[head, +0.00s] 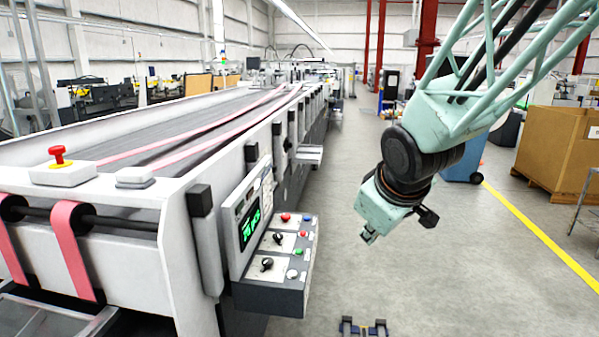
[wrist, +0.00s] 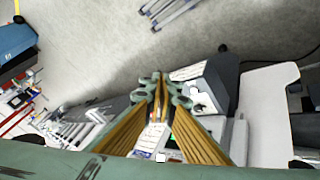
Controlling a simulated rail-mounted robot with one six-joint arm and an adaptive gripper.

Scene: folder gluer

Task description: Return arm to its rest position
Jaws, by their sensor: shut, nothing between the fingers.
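My gripper (head: 368,236) hangs at the end of my pale green arm in the head view, to the right of the machine's control panel (head: 262,228) and clear of it over the floor. In the wrist view my gripper (wrist: 159,78) has its fingers together and nothing between them. The folder gluer (head: 105,205) fills the left of the head view, with pink belts running along its top. The panel has a lit green display, coloured buttons and black knobs. My gripper touches nothing that I can see.
A red emergency stop (head: 57,155) sits on the machine's near corner. At right stand a large cardboard box (head: 556,150) on a pallet and a blue bin (head: 462,163) behind my arm. A yellow line (head: 545,235) crosses the floor. The aisle floor is mostly open.

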